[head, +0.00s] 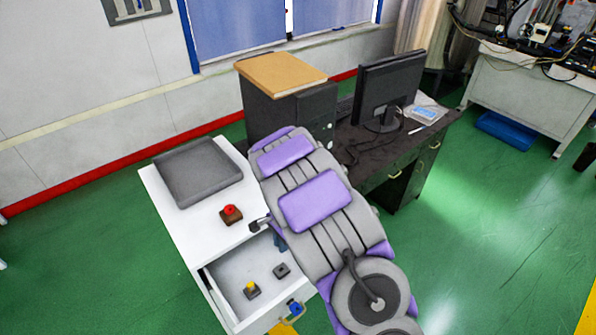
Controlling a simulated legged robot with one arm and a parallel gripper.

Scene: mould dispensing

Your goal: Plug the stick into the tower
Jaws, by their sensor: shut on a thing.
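My gripper (260,225) is at the end of my grey and purple arm, above the right edge of the white cabinet top. It appears shut on a small dark piece, largely hidden and too small to identify surely as the stick. A brown block with a red top (231,215) stands on the cabinet just left of the gripper, with a small visible gap. In the open drawer lie a dark block with a yellow top (251,290) and a dark grey block (281,270). No piece is clearly recognisable as the tower.
A dark grey slab (198,172) covers the back of the white cabinet top (190,235). The drawer (228,268) stands open below, with a blue piece (295,308) at its front. A desk with a monitor (388,90) stands behind my arm.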

